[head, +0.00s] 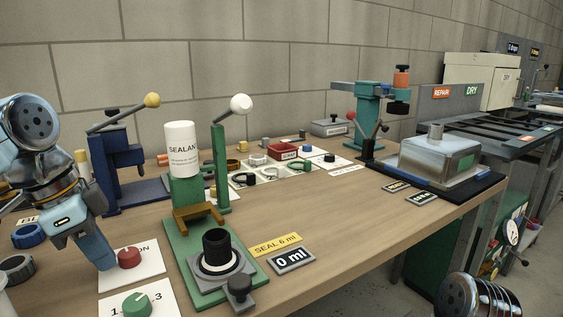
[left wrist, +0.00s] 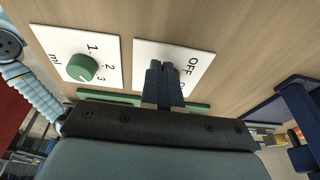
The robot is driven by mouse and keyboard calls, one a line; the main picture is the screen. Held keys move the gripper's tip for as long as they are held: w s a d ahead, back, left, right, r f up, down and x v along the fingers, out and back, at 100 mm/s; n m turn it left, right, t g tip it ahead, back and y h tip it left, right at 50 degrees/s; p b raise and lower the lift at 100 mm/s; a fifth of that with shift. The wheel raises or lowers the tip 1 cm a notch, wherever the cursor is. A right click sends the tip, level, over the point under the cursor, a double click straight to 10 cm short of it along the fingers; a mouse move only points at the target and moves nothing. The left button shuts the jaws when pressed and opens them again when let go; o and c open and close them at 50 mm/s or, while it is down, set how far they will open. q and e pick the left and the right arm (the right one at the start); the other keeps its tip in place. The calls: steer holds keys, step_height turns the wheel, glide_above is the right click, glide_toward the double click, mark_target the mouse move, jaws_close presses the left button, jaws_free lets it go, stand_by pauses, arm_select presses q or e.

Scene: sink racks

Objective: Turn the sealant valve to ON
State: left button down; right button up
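The sealant valve's red knob (head: 130,257) sits on a white panel (head: 150,266) at the front left of the bench. "ON" reads at the panel's right. My left gripper (head: 106,266) points down just left of the knob, its fingertips low over the panel. In the left wrist view the panel (left wrist: 202,62) reads "OFF", and the fingers (left wrist: 162,66) are together with no gap holding anything. They hide most of the knob; only a bit of red shows beside them. I cannot tell whether they touch it. The right gripper is not clearly in view.
A green dial (head: 137,304) marked 1 to 3 is in front of the valve panel. The sealant bottle (head: 181,150) stands on a green base to the right, with a black cup (head: 216,243) in front. A blue press (head: 122,165) stands behind my left arm.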

arm_select(q)
steer(key=shift+w+a+f+p, duration=0.3)
steer(key=shift+f+p, duration=0.15)
steer(key=shift+p, duration=0.05)
steer(key=shift+w+a+f+p, duration=0.1)
steer(key=shift+w+a+p, duration=0.2)
steer(key=shift+w, duration=0.15)
steer(key=shift+w+a+r+p, duration=0.1)
steer(key=shift+w+r+p, duration=0.3)
steer(key=shift+p, duration=0.45)
steer(key=shift+a+f, duration=0.1)
steer(key=shift+a, duration=0.25)
step_height(320, 180, up, 5)
steer(key=p, duration=0.4)
steer(key=shift+f, duration=0.2)
steer(key=shift+r, duration=0.65)
